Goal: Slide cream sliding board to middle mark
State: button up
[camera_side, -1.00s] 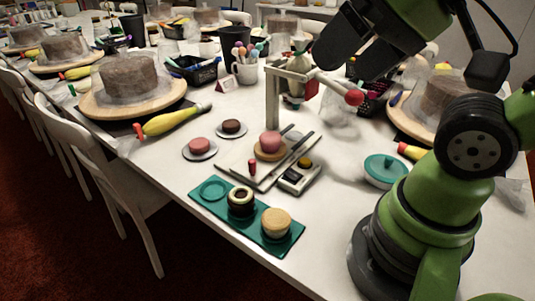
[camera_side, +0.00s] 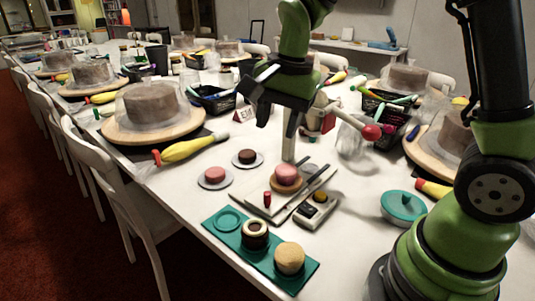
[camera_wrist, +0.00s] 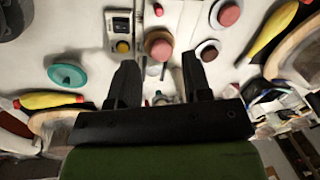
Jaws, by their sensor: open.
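The cream sliding board (camera_side: 256,199) lies on the white table in the side view, with a small red knob (camera_side: 267,198) at its near end. A pink cake (camera_side: 287,173) on a round wooden disc sits toward its far end. Dark rails run along the board; its marks are too small to make out. My gripper (camera_side: 268,106) is open and empty, high above the table behind the board. In the wrist view, my open fingers (camera_wrist: 160,68) point toward the pink cake (camera_wrist: 158,45), with the red knob (camera_wrist: 158,9) beyond it.
A teal tray (camera_side: 232,243) with cakes lies in front, a teal lidded dish (camera_side: 404,207) to the right, small plates left.

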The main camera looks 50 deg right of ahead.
aim_at(268, 192)
jog(key=w+f+m, duration=0.1)
jog(key=f, duration=0.2)
jog(key=w+f+m+g, duration=0.1)
jog(key=f, duration=0.2)
jog(key=w+d+f+m+g, duration=0.1)
jog(key=f, duration=0.1)
jog(key=shift+w+d+f+m, duration=0.1)
jog(key=shift+w+f+m, duration=0.15)
jog(key=shift+f+m, duration=0.15)
notch_tip(268, 192, down, 9)
jog(key=shift+r, duration=0.1)
jog(key=shift+f, duration=0.35)
jog(key=shift+c, duration=0.4)
jog(key=shift+r, duration=0.1)
jog(key=c, duration=0.7)
jog(key=shift+w+d, duration=0.1)
jog(key=shift+d, duration=5.95)
jog(key=shift+h, duration=0.3)
jog(key=o, duration=0.8)
